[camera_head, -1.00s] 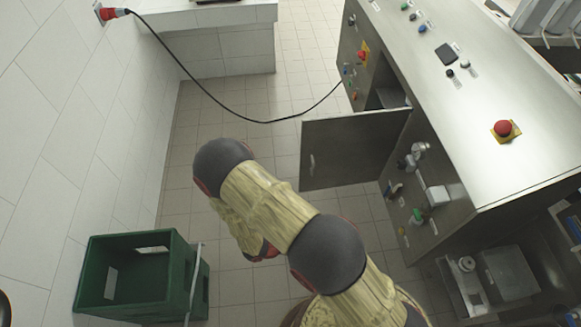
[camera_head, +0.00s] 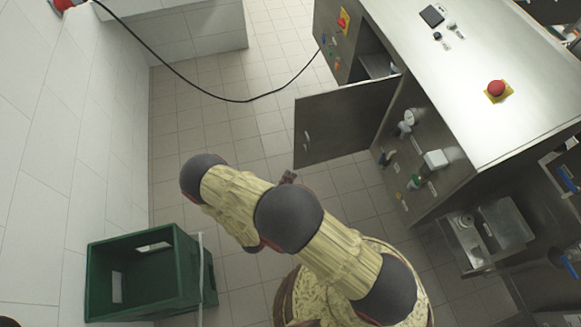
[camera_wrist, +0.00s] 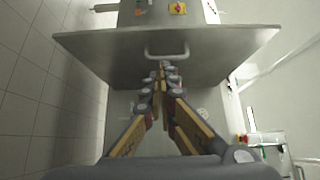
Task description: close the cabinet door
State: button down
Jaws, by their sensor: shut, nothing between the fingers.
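The cabinet door (camera_head: 345,125) is a grey metal panel standing wide open, swung out from the cabinet (camera_head: 425,150) on the right in the head view. A small handle (camera_head: 307,140) sits near its free edge. In the wrist view the door (camera_wrist: 100,45) spans the upper picture, with its pale bar handle (camera_wrist: 180,53) near the middle. My gripper (camera_wrist: 162,67) is shut and empty, its fingertips meeting just below the handle in that picture. I cannot tell whether they touch the door. In the head view the gripper is mostly hidden by my arm.
A green crate (camera_head: 180,245) stands on the floor at the lower left. A black cable (camera_head: 250,99) runs from the wall to the cabinet. A red emergency button (camera_head: 496,88) is on the cabinet top. Tiled floor (camera_head: 185,120) is clear left of the door.

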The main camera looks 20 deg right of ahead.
send_near(302, 142)
jog(key=d, duration=0.3)
jog(key=shift+w+d+b, duration=0.1)
jog(key=shift+w+b, duration=0.6)
jog(key=shift+w, duration=0.95)
jog(key=shift+w, duration=0.1)
